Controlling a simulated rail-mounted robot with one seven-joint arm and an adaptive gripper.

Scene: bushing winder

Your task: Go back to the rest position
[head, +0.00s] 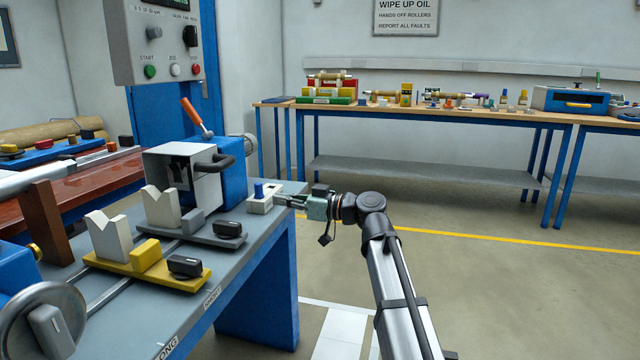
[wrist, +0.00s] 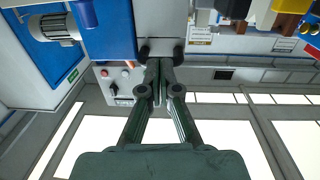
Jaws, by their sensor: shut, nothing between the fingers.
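My gripper (head: 290,203) is at the right end of the grey machine bench (head: 250,262), pointing left. Its fingers are shut and empty. My arm reaches up from the lower right of the head view.
V-shaped supports (head: 110,236) and a handwheel (head: 45,320) are on the left. A parts table (head: 470,112) stands along the back wall. Open floor (head: 500,285) lies to the right.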

